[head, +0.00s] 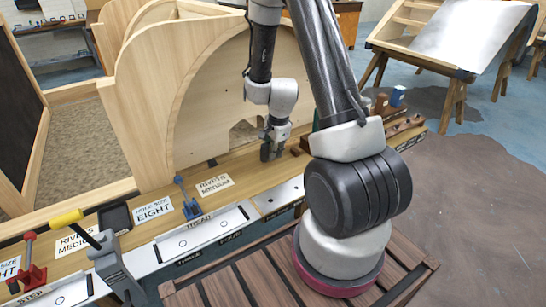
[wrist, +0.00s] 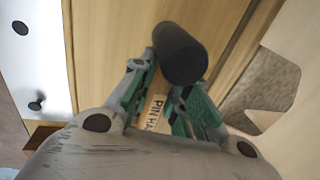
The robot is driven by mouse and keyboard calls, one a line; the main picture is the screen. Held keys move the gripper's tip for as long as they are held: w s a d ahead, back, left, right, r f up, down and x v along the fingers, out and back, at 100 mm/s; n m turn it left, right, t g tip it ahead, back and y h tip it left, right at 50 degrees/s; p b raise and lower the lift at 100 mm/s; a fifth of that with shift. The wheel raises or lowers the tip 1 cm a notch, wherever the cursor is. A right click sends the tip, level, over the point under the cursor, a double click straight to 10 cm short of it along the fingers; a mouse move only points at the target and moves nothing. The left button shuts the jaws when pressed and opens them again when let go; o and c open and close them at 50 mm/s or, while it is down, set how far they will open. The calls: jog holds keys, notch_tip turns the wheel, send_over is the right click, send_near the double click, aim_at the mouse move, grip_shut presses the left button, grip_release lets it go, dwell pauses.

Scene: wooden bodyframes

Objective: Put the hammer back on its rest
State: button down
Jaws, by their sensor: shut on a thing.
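My gripper (head: 274,144) points down close over the wooden bench, in front of the tall curved wooden panel. I cannot tell the hammer's rest apart, nor whether the hammer touches the bench.
A blue tool (head: 187,197) stands on the bench left of my gripper, near white labels (head: 214,185). A red tool (head: 32,265) and a yellow-handled tool (head: 66,218) stand farther left. Wooden holders (head: 403,125) lie right. The curved panel (head: 225,95) rises behind.

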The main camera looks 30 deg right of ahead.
jog(key=shift+f, duration=1.15)
jog(key=shift+f, duration=0.1)
jog(key=c, duration=1.4)
grip_release()
jog(key=shift+o, duration=0.2)
jog(key=s+a+r+n+t, duration=0.1)
jog(key=s+r+n, duration=0.2)
jog(key=r, duration=0.7)
jog(key=s+a+r+n, duration=0.2)
jog(key=s+r+n, duration=0.1)
jog(key=r, duration=0.8)
jog(key=s+a+r+n, duration=0.1)
jog(key=s+r+n, duration=0.4)
jog(key=s, duration=0.4)
jog(key=s+a+r+n+t, duration=0.1)
jog(key=s+r+n, duration=0.5)
jog(key=s+r, duration=0.2)
jog(key=shift+s+r+n, duration=0.3)
jog(key=shift+s, duration=0.1)
